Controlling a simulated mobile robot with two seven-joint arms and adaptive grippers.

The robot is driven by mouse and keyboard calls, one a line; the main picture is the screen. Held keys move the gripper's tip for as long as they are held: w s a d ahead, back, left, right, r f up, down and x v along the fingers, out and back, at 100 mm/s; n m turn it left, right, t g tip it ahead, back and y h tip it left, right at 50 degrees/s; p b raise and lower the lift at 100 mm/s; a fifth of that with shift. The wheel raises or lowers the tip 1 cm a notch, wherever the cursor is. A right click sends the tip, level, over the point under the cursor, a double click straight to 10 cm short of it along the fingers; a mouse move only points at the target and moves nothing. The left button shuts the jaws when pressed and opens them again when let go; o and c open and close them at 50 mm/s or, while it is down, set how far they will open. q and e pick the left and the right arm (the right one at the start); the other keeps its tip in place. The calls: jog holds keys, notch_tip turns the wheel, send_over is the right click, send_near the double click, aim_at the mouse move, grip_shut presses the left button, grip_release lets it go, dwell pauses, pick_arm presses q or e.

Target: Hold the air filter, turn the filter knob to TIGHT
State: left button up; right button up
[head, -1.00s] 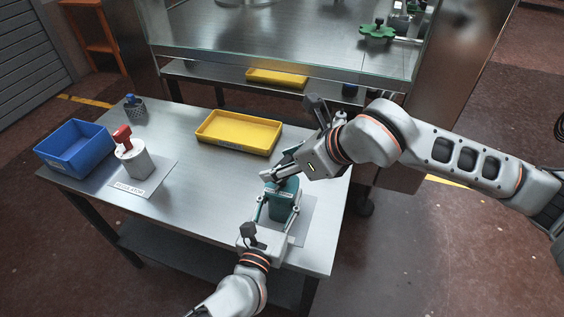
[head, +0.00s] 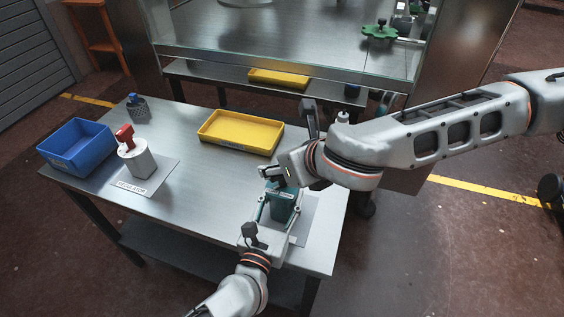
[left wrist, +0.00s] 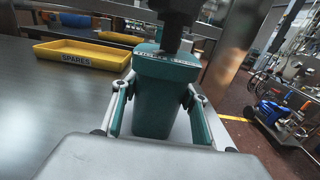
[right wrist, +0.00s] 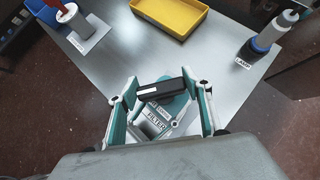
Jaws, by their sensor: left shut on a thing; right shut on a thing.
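The air filter (head: 282,207) is a teal, upright body on a grey mat near the table's right front; it also shows in the left wrist view (left wrist: 155,105). My left gripper (head: 277,208) is shut on its sides, one finger on each. The filter knob (right wrist: 162,90) is a black bar on top of the filter, lying nearly crosswise in the right wrist view. My right gripper (right wrist: 161,95) is over the filter from above and shut on the knob's ends. A FILTER label shows below the knob; the TIGHT mark cannot be made out.
A yellow spares tray (head: 202,133) lies behind the filter. A blue bin (head: 62,166) and a grey regulator (head: 139,163) with a red handle stand at left. A blue and white lamp (right wrist: 271,34) stands near the right edge. The table middle is clear.

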jog(key=shift+s+d+f+m+h, duration=0.1)
jog(key=shift+s+f+m+h, duration=0.1)
jog(key=shift+f+m+h, duration=0.15)
jog(key=shift+w+d+m, duration=0.25)
jog(key=shift+d, duration=0.05)
dwell(0.8)
jog(key=o, duration=1.1)
jog(key=shift+r, duration=0.15)
jog(key=shift+a, duration=0.1)
jog(key=shift+r, duration=0.1)
jog(key=shift+s+r, duration=0.15)
jog(key=shift+r, duration=0.05)
jog(key=v, duration=1.1)
jog(key=shift+s, duration=0.3)
